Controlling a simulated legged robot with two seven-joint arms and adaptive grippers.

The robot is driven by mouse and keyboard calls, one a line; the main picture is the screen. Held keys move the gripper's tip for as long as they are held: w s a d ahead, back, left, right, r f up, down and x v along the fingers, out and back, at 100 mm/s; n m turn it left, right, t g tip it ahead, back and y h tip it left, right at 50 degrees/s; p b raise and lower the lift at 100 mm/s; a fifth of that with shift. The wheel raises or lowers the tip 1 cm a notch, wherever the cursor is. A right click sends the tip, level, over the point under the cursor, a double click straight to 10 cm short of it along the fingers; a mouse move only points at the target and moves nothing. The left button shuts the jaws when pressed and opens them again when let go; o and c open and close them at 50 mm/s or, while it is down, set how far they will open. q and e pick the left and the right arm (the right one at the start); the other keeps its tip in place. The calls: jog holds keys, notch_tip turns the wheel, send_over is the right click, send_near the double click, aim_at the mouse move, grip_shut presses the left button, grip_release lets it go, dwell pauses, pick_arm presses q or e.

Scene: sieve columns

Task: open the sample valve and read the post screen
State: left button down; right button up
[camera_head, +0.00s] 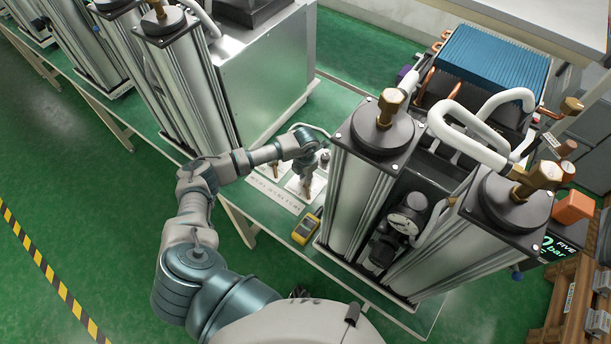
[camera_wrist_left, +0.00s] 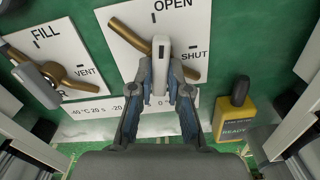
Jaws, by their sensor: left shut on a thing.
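In the left wrist view a white plate (camera_wrist_left: 118,38) marked OPEN and SHUT carries a brass valve bar (camera_wrist_left: 128,36) and a pale upright lever (camera_wrist_left: 158,50). My left gripper (camera_wrist_left: 160,88) is shut on this lever, with one finger on each side. In the head view my left gripper (camera_head: 305,176) reaches down to the plates behind the front column, and the lever is too small to make out. A black screen (camera_head: 562,251) at the right shows FIVE and bar; its digit is partly hidden. My right gripper is out of view.
A FILL/VENT valve (camera_wrist_left: 62,75) sits left of the held lever. Tall metal columns (camera_head: 352,195) with brass fittings stand close to my arm.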

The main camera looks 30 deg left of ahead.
pick_arm(q)
jog(key=shift+w+a+r+n+p, duration=0.1)
jog(key=shift+n+p, duration=0.1)
jog(key=shift+n, duration=0.4)
jog(key=shift+r+n+p, duration=0.1)
jog(key=shift+n+p, duration=0.05)
jog(key=shift+n, duration=0.45)
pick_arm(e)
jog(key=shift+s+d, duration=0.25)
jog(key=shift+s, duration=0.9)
pick_arm(q)
jog(key=c, duration=1.1)
grip_release()
jog(key=shift+c, duration=0.2)
jog(key=shift+f, duration=0.1)
notch_tip(320, 180, up, 12)
jog(key=shift+f, duration=0.1)
